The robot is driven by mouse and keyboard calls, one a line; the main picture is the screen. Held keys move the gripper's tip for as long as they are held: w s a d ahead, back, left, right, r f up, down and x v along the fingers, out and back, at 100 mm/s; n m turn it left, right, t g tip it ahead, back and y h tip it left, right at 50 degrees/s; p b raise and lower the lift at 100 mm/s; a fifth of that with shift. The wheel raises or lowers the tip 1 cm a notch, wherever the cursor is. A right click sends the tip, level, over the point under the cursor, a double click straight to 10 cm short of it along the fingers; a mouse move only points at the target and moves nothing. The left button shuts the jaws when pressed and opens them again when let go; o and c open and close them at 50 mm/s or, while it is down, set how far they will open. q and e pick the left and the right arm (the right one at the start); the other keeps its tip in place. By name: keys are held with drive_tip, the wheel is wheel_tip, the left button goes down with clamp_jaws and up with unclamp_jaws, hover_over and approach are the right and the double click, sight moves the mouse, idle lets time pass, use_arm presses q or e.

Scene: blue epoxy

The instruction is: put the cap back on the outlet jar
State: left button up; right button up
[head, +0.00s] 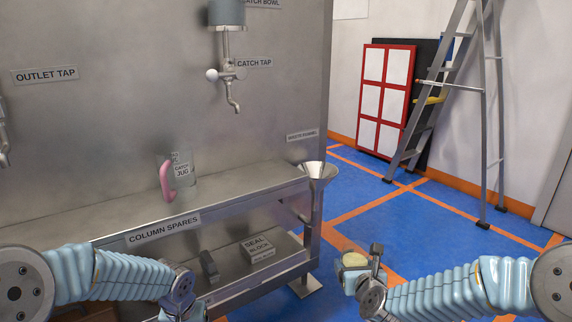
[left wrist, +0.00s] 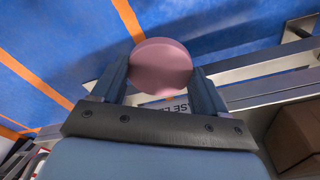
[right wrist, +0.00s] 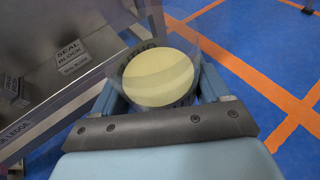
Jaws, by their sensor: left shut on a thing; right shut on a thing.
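A round pink cap (left wrist: 161,66) is held between the fingers of my left gripper (left wrist: 160,85), seen in the left wrist view. In the head view I cannot make out the cap; the left arm is low at the left. A clear jar (head: 345,246) with pale yellow contents is held by my right gripper (head: 366,262), low at the right in the head view. In the right wrist view the jar (right wrist: 190,42) is seen with its yellow contents between the fingers. Its lettering is partly hidden, and no cap shows on it. Jar and cap are well apart.
A steel bench (head: 240,190) carries a clear catch jug (head: 182,172) with a pink handle. A funnel (head: 318,172) is at its right end. A seal block (head: 262,248) lies on the lower shelf. A catch tap (head: 230,75) hangs above. A ladder (head: 440,100) stands at the right.

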drive_tip(key=s+a+f+n+g+y, duration=0.1)
drive_tip(key=s+a+f+n+y, duration=0.3)
drive_tip(key=a+f, duration=0.3)
drive_tip(key=s+a+f+n+g+y, duration=0.2)
drive_tip(key=s+a+f+n+y, duration=0.2)
drive_tip(key=a+f, duration=0.3)
drive_tip(key=shift+a+f+y, duration=0.2)
drive_tip(key=shift+a+y, duration=0.3)
drive_tip(key=shift+a, duration=0.4)
drive_tip(key=shift+s, duration=0.1)
use_arm(q)
drive_tip(key=w+d+r+m, duration=0.1)
drive_tip(key=d+r+m, duration=0.3)
drive_tip(key=d, duration=0.8)
drive_tip(key=w+d+r+m, duration=0.1)
drive_tip(key=d+r+m, duration=0.3)
drive_tip(key=d+r, duration=0.4)
drive_tip(key=d, duration=0.4)
drive_tip(key=shift+d+r+h, duration=0.15)
drive_tip(key=shift+d+h, duration=0.1)
drive_tip(key=shift+h, duration=0.15)
drive_tip(key=shift+f, duration=2.05)
